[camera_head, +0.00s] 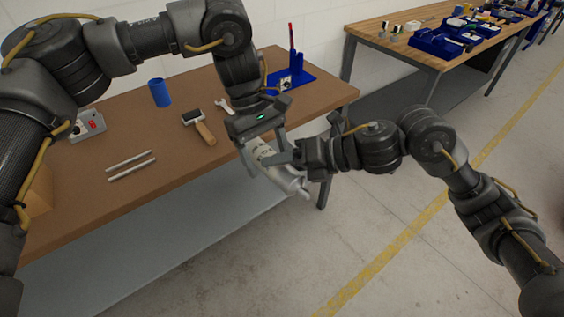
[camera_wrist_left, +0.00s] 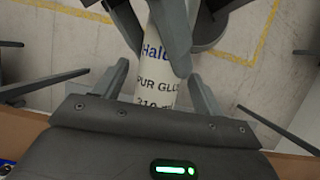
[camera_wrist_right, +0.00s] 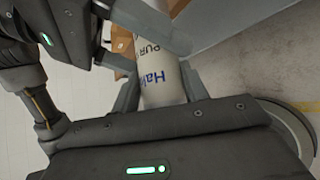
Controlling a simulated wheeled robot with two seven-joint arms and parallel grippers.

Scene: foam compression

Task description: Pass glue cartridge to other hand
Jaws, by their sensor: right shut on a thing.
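The glue cartridge (camera_head: 292,183) is a white cylinder with dark blue and black lettering. It is held slanted in the air just off the table's front right edge. My right gripper (camera_head: 290,166) is shut on it; in the right wrist view the cartridge (camera_wrist_right: 160,82) lies between both fingers. My left gripper (camera_head: 265,160) is above it, with its fingers on either side of the cartridge's upper part. In the left wrist view the cartridge (camera_wrist_left: 155,82) shows gaps to both of the left fingers, so that gripper is open around it. Part of the cartridge is hidden by the grippers.
The brown table (camera_head: 190,172) holds a blue cup (camera_head: 160,92), a roller with a wooden handle (camera_head: 200,126), two metal rods (camera_head: 130,164), a wrench (camera_head: 224,105) and a blue stand (camera_head: 292,78). A second bench (camera_head: 400,40) with blue bins stands behind.

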